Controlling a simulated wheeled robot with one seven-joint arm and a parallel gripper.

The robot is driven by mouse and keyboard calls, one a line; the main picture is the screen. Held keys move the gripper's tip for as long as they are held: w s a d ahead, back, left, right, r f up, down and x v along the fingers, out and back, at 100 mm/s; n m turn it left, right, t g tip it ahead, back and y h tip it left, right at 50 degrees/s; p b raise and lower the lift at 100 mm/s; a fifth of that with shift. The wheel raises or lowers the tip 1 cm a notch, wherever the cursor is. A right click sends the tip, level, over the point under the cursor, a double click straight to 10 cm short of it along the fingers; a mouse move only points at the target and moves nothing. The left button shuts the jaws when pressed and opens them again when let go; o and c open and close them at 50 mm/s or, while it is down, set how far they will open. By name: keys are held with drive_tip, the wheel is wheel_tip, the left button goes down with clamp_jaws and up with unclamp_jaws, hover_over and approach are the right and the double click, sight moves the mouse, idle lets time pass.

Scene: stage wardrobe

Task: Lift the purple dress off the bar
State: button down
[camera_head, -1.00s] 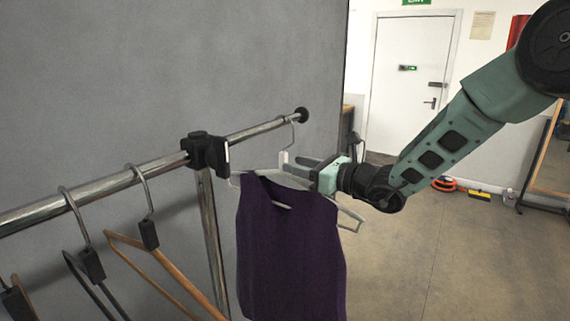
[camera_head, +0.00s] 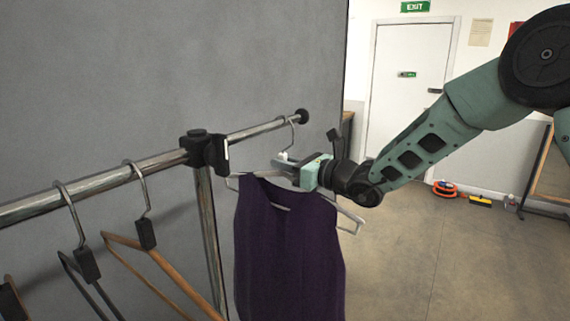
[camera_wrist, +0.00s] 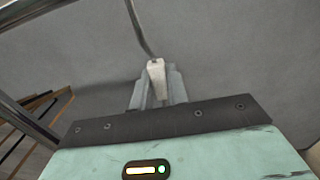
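The purple dress (camera_head: 290,250) hangs on a white hanger (camera_head: 350,216). The hanger's wire hook (camera_head: 293,134) is over the bar (camera_head: 258,129), near its far end. My gripper (camera_head: 284,165) is at the hanger's neck, just above the dress's neckline, reaching in from the right. In the wrist view, the white neck block (camera_wrist: 157,76) sits between my two grey fingers, which look closed against its sides. The hook wire runs up from the block. The dress is out of the wrist view.
A black clamp (camera_head: 204,151) and an upright post (camera_head: 211,235) stand left of the dress. Empty hangers, including a wooden one (camera_head: 165,265), hang farther left. A grey wall is behind the bar. Open floor (camera_head: 430,265) lies to the right.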

sight(286, 149)
drive_tip(key=shift+r, duration=0.2)
drive_tip(key=shift+r, duration=1.55)
drive_tip(key=shift+d, duration=0.15)
drive_tip(key=shift+b+v, duration=1.1)
drive_tip(key=shift+v, duration=2.8)
